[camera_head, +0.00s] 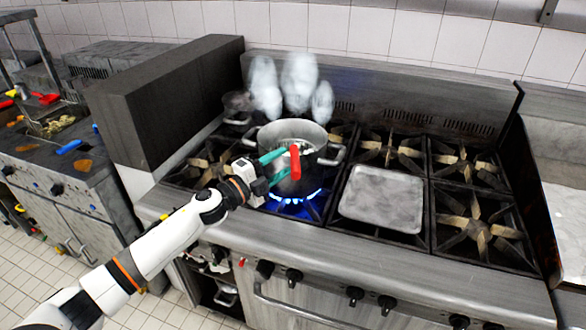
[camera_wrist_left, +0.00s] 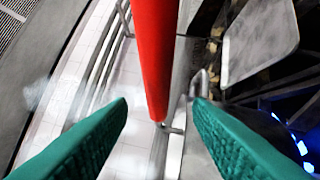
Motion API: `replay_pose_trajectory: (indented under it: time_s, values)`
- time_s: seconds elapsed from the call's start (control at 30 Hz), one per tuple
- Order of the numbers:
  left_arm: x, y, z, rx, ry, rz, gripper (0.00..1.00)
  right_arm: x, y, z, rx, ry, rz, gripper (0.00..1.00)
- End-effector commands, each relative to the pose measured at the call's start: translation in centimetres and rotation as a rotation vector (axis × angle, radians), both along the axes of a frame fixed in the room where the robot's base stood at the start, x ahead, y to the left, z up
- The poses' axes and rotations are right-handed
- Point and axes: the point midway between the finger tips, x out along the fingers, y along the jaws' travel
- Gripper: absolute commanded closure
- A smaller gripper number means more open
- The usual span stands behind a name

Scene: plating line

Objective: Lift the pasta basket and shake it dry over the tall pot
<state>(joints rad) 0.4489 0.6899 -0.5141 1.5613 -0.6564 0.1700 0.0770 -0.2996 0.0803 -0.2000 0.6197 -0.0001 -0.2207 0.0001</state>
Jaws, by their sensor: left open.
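A tall metal pot (camera_head: 327,150) stands on a lit burner at the left of the range, with steam rising from it. A red handle (camera_head: 295,163) shows in front of the pot, apparently the pasta basket's; the basket itself cannot be made out. My left gripper (camera_head: 288,159), with teal fingers, is open at the red handle. In the left wrist view, the handle (camera_wrist_left: 153,60) runs down between the two spread fingers (camera_wrist_left: 161,104); whether either touches it I cannot tell. My right gripper is not in view.
Blue flames (camera_head: 296,198) burn below the pot. A flat grey tray (camera_head: 383,199) lies on the grates to its right. A small pan (camera_head: 236,105) sits behind left. A dark upright panel (camera_head: 165,100) borders the range on the left. The right burners are empty.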

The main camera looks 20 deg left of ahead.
Motion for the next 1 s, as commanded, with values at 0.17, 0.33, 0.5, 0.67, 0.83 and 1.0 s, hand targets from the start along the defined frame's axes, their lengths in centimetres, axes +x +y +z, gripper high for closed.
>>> replay_pose_trajectory:
  time_s: [0.17,0.33,0.5,0.67,0.83,1.0]
  values:
    - [2.1,-1.6,1.1,-0.004,0.001,0.001,0.54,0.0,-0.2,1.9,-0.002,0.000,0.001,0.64]
    - [3.7,-2.6,0.9,-0.003,0.000,0.001,0.54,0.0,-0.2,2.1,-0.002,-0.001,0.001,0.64]
    - [4.0,-2.8,0.8,-0.001,0.001,0.001,0.54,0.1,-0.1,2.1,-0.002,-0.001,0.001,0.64]
    - [4.0,-2.8,0.8,-0.001,0.001,0.001,0.62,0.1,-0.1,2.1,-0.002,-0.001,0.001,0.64]
    - [3.9,-2.7,0.8,-0.001,0.001,0.001,0.90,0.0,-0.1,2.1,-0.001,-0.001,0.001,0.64]
    - [4.0,-2.7,1.1,0.000,-0.006,0.000,1.00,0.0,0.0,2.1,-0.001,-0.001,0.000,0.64]
